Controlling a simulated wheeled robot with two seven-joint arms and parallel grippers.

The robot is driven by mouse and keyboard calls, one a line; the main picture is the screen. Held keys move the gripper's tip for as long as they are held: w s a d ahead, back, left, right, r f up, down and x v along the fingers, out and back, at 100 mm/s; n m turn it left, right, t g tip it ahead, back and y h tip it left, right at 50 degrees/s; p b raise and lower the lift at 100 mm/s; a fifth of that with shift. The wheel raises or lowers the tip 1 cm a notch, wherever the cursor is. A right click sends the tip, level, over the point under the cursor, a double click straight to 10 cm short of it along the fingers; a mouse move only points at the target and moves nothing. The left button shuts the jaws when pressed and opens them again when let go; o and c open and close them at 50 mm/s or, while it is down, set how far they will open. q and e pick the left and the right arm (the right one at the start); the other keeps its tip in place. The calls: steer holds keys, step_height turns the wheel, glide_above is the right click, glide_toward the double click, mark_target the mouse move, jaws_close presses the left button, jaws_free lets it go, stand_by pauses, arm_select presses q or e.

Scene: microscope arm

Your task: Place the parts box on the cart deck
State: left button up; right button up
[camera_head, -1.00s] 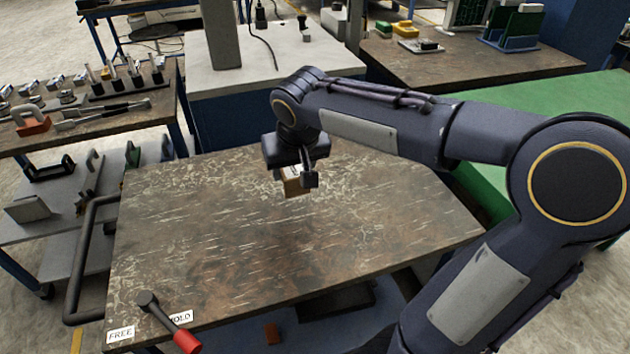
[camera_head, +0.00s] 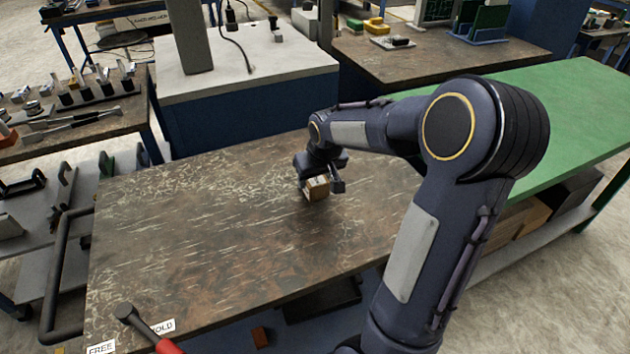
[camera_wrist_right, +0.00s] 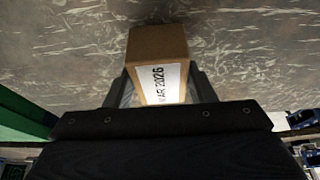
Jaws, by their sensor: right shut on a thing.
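The parts box (camera_head: 317,187) is a small brown cardboard box with a white label. My right gripper (camera_head: 322,184) is shut on it, over the middle-right part of the worn brown deck (camera_head: 210,225). In the right wrist view the box (camera_wrist_right: 157,50) sits between the two fingers of the gripper (camera_wrist_right: 158,88), and its label reads "AR 2026". I cannot tell whether the box touches the deck or hangs just above it. My left gripper is not in view.
A red-tipped lever (camera_head: 150,332) stands at the deck's front left by FREE and HOLD labels. A dark handle bar (camera_head: 62,270) runs along the left side. A green-topped bench (camera_head: 570,110) is at right, a white-topped cabinet (camera_head: 255,70) behind. Most of the deck is bare.

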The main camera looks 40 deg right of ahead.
steer(key=shift+f, duration=0.45)
steer(key=shift+f, duration=0.1)
steer(key=o, duration=1.2)
